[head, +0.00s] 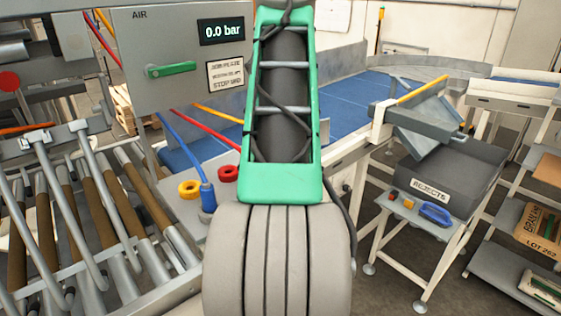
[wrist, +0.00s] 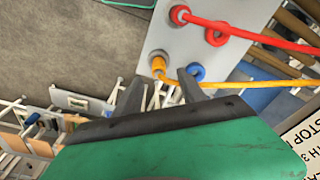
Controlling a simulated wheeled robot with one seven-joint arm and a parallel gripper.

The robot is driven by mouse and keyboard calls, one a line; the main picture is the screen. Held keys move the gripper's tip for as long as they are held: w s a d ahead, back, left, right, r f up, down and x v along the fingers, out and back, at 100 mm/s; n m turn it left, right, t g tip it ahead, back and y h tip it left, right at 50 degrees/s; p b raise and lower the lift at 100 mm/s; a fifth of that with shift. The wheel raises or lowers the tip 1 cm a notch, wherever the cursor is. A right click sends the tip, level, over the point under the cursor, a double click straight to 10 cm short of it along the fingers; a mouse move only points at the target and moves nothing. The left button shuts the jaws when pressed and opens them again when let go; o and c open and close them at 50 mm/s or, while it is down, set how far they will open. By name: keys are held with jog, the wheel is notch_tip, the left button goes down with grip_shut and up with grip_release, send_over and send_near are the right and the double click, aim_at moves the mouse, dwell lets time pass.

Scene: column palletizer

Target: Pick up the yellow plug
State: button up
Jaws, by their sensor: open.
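In the wrist view the yellow plug (wrist: 158,65) stands in a socket on a pale grey panel (wrist: 190,50), with its yellow hose (wrist: 240,82) running off to the right. My gripper (wrist: 161,77) is open and empty. Its two dark fingertips point at the plug, which shows between and just beyond them. I cannot tell how much gap is left in depth. In the head view my green and grey arm hides the gripper and the yellow plug. Part of the yellow hose (head: 215,113) shows there left of the arm.
A red plug (wrist: 180,15), a red ring (wrist: 215,37) and a blue ring (wrist: 196,72) are close by on the panel. The blue plug (head: 207,195) and a yellow ring (head: 189,189) show in the head view. The air box (head: 180,60) reads 0.0 bar. Rollers (head: 75,215) lie left.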

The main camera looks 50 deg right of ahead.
jog(key=f, duration=0.5)
jog(key=shift+d+f, duration=0.25)
jog(key=shift+c, duration=0.3)
grip_shut()
